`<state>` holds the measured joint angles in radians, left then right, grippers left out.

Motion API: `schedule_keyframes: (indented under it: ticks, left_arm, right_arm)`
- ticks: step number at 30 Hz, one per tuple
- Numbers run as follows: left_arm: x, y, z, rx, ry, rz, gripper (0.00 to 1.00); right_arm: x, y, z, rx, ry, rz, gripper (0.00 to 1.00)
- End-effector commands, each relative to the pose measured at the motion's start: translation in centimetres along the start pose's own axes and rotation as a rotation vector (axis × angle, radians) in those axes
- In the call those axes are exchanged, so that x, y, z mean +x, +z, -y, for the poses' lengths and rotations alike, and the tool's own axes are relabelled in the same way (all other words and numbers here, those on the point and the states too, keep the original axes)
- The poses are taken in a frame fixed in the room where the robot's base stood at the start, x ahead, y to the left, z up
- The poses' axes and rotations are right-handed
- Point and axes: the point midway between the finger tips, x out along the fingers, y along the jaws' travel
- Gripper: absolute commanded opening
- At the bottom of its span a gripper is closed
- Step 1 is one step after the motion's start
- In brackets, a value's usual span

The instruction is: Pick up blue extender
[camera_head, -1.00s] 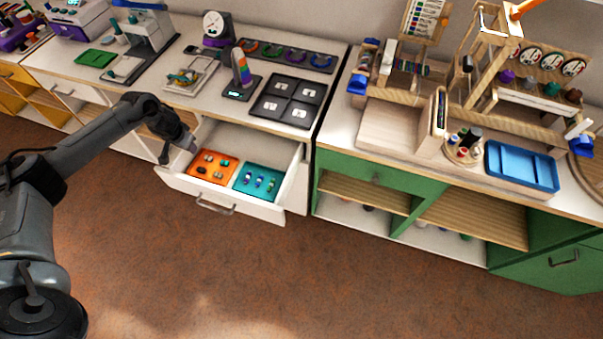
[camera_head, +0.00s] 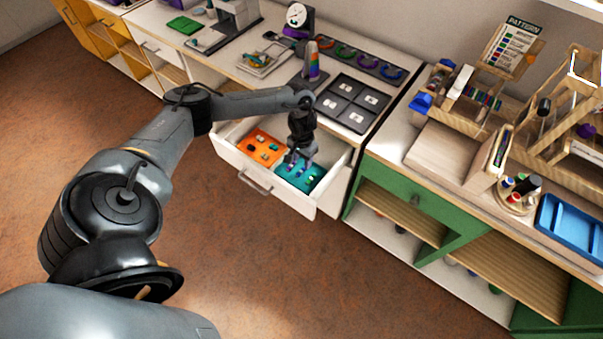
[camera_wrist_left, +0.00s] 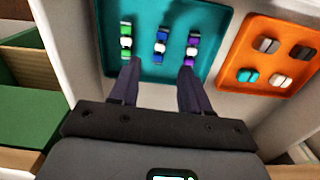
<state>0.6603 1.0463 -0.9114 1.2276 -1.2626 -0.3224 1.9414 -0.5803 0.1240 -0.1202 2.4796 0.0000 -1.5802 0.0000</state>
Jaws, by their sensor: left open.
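The blue extender (camera_wrist_left: 161,44) lies on the teal tray (camera_wrist_left: 146,68) in the left wrist view, between a green one (camera_wrist_left: 126,42) and a purple one (camera_wrist_left: 192,46). Each has a white middle part. My left gripper (camera_head: 299,168) is in the open drawer over the teal tray. In the left wrist view its fingers (camera_wrist_left: 160,70) are apart and empty. The blue extender lies ahead of the gap between them, not visibly touched. The gripper hides part of the tray in the head view. My right gripper is not in view.
An orange tray (camera_head: 262,149) with small pieces sits beside the teal tray in the white drawer (camera_head: 262,181). The drawer walls stand close around the trays. A green cabinet (camera_head: 416,198) stands to the right.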

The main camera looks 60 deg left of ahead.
Motion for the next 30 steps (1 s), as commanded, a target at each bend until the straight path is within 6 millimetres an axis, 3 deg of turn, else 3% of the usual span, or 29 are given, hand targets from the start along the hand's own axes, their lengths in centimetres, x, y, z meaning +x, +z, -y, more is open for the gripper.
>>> schedule_keyframes:
  ticks: [13,22,23,30]
  left_arm:
    - [4.7,0.6,-0.2,-0.001,0.001,0.001,0.47]
    - [5.1,0.5,-0.2,0.000,0.000,-0.001,0.47]
    - [5.1,0.5,-0.2,0.000,0.000,0.000,0.45]
    - [5.1,0.5,-0.2,0.000,0.000,0.000,0.09]
  right_arm:
    - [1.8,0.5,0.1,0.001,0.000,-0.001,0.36]
    - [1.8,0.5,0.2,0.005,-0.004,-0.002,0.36]
    - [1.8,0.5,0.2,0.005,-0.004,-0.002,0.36]
    - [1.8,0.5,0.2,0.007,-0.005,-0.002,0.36]
